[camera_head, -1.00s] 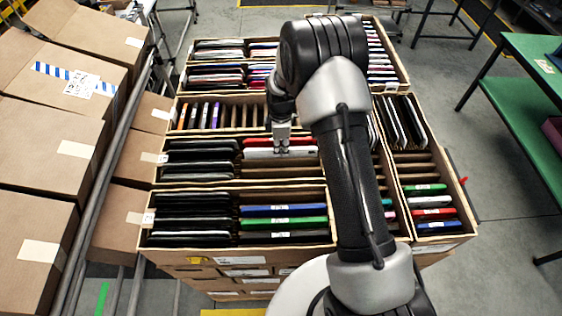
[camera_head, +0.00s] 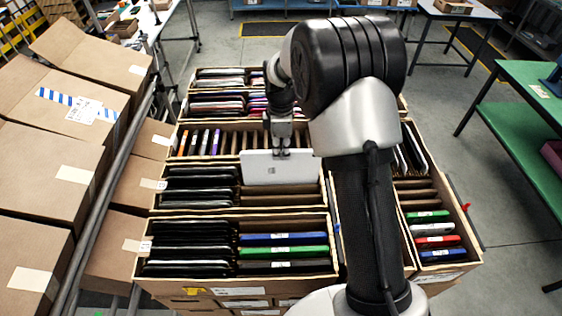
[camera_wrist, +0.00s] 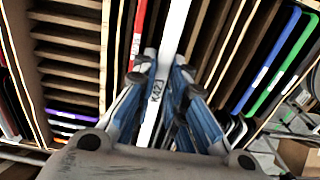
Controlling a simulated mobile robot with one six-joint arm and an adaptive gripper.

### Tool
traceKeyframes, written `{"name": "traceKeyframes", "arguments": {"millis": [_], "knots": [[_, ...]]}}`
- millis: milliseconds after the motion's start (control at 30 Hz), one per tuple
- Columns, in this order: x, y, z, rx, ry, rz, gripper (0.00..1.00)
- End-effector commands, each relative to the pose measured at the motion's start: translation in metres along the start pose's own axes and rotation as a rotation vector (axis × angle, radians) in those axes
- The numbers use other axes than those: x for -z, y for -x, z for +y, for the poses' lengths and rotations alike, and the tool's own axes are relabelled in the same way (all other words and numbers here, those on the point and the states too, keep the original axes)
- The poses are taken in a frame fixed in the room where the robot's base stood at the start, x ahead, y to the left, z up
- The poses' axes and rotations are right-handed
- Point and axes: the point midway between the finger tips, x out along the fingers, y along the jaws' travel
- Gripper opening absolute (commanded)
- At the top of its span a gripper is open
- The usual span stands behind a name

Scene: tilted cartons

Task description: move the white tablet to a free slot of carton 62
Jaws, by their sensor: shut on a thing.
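The white tablet (camera_head: 278,168) stands upright in my gripper (camera_head: 283,150), its broad face toward the head camera. My gripper is shut on its upper edge. The tablet is raised above the slots of the middle carton (camera_head: 286,209), and its lower edge is close to them. In the wrist view the white tablet (camera_wrist: 175,32) shows edge-on between the fingers (camera_wrist: 163,85), with a small label on its edge. A red tablet (camera_wrist: 137,32) is beside it. I cannot read the number 62 on any carton.
The near carton holds black tablets (camera_head: 188,240) and a blue tablet (camera_head: 277,239), a green one and a dark one. The right carton has empty slots (camera_head: 415,195) and several coloured tablets. Stacked brown boxes (camera_head: 60,160) stand left, behind a rail. A green table (camera_head: 530,95) is at right.

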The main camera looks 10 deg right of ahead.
Motion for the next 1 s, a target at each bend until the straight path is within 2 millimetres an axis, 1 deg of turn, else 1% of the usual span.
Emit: {"name": "traceKeyframes", "arguments": {"millis": [33, 100, 300, 500, 633, 767, 867, 1000], "knots": [[0.0, 0.012, 0.002, -0.006, 0.0, 0.001, 0.0], [0.0, 0.024, 0.002, -0.006, 0.0, 0.001, 0.0], [0.0, 0.056, 0.001, -0.005, 0.0, 0.001, 0.0], [0.0, 0.075, 0.001, -0.003, 0.0, 0.001, 0.0], [0.001, 0.081, -0.005, -0.001, 0.001, 0.0, 0.0], [0.003, 0.082, -0.022, 0.001, 0.002, 0.0, 0.0], [0.005, 0.081, -0.043, 0.002, 0.001, -0.001, 0.0], [0.006, 0.078, -0.08, 0.002, 0.003, -0.001, 0.0]]}}
